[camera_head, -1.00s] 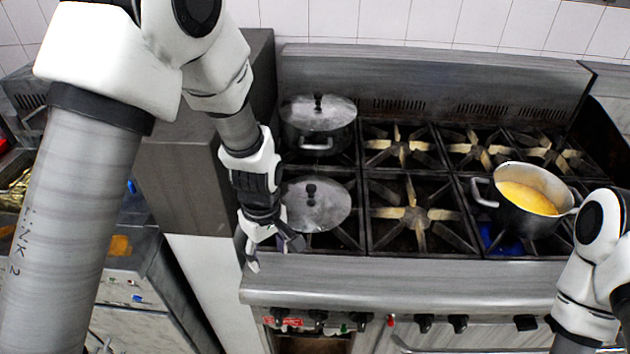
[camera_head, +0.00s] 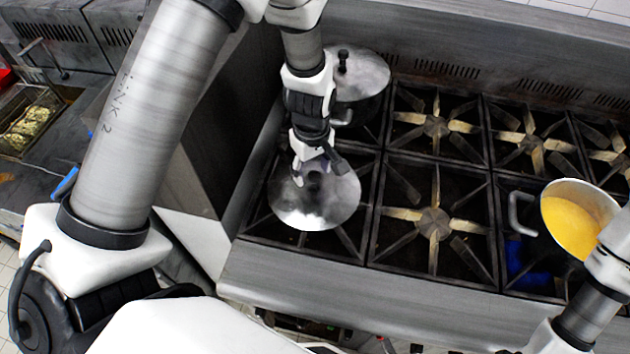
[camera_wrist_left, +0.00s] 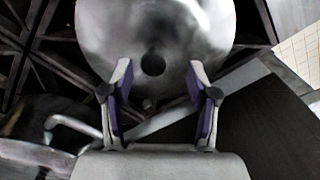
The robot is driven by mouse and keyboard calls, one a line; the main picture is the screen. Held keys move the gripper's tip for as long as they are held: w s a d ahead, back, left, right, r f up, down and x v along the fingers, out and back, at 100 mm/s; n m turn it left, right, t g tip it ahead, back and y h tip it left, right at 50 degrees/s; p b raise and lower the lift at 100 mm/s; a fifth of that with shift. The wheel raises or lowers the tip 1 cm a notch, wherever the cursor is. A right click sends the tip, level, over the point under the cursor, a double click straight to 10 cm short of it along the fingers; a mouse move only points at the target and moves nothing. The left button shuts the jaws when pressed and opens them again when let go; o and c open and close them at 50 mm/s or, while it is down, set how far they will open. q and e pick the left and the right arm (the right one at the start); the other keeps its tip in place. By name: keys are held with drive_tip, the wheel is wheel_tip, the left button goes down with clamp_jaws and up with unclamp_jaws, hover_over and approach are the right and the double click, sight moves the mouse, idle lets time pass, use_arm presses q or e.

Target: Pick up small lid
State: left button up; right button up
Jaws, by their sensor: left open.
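A round steel lid (camera_head: 315,210) with a dark knob lies over the front left burner. It also shows in the left wrist view (camera_wrist_left: 205,25), its knob (camera_wrist_left: 153,63) lying between the lines of the two fingers. My left gripper (camera_head: 318,172) points down over this lid, open and empty, its fingers on either side of the knob. In the head view the gripper partly hides the knob; whether the fingertips touch the lid I cannot tell. A second lid (camera_head: 362,75) with a black knob sits on a pot at the back left. My right gripper is out of view.
A pot (camera_head: 548,205) of yellow food stands at the right of the stove, close to my right arm. The middle burners (camera_head: 433,222) are bare. A dark steel side panel rises left of the stove. A tray of food (camera_head: 28,122) lies at the far left.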

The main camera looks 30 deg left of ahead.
sight(314, 175)
use_arm(q)
drive_tip(key=f, duration=0.1)
drive_tip(key=w+f, duration=0.1)
drive_tip(key=f, duration=0.2)
drive_tip(key=shift+w, duration=0.25)
drive_tip(key=shift+s+r, duration=0.15)
drive_tip(key=shift+c, duration=0.3)
drive_tip(key=shift+s+r, duration=0.1)
drive_tip(key=shift+s, duration=0.05)
drive_tip(key=c, duration=0.6)
drive_tip(key=shift+s, duration=0.15)
clamp_jaws()
drive_tip(key=shift+r+p, duration=0.15)
drive_tip(key=shift+p, duration=0.2)
